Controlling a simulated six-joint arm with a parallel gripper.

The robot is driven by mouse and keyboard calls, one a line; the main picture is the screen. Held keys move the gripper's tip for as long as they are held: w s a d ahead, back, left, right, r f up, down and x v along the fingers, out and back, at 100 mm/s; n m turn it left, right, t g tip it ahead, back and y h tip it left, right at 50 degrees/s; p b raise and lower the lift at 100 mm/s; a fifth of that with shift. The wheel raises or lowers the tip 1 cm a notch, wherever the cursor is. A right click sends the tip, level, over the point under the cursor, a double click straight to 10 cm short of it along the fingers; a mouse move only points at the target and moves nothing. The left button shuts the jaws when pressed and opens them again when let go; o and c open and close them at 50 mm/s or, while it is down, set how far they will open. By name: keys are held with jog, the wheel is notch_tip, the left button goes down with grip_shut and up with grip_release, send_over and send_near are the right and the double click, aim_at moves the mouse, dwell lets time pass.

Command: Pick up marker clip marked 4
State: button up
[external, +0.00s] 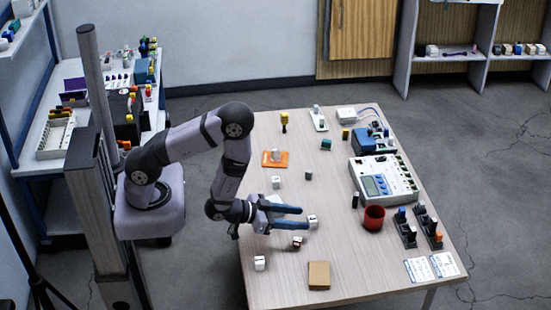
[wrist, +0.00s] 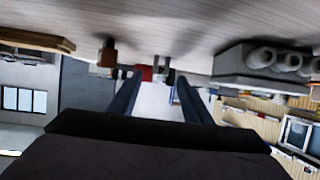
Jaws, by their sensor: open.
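Several small white blocks that look like marker clips lie on the table. One (external: 312,222) is at the tip of my lower finger, one (external: 297,242) with a dark reddish side is just below the fingers, one (external: 260,263) is near the front left, and one (external: 277,182) is above the gripper. Their marks are too small to read, so I cannot tell which is 4. My gripper (external: 305,217) is low over the table, its two blue fingers apart. In the wrist view the gripper (wrist: 158,92) shows nothing clearly held between its fingers.
A red cup (external: 373,219) stands right of my gripper. Behind it is a white instrument (external: 398,183); dark racks (external: 405,232) stand further right. A brown block (external: 319,276) lies in front, and an orange tray (external: 275,163) is at the back left.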

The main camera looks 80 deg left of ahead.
aim_at(313, 218)
jog(key=shift+w+a+f+b, duration=0.1)
jog(key=shift+w+f+b, duration=0.25)
jog(key=shift+w+b, duration=0.3)
jog(key=shift+r, duration=0.1)
jog(key=shift+w+p, duration=0.35)
jog(key=shift+w, duration=0.2)
jog(key=shift+p+x, duration=0.65)
jog(key=shift+x, duration=1.45)
jog(key=shift+a, duration=0.1)
jog(key=c, duration=1.1)
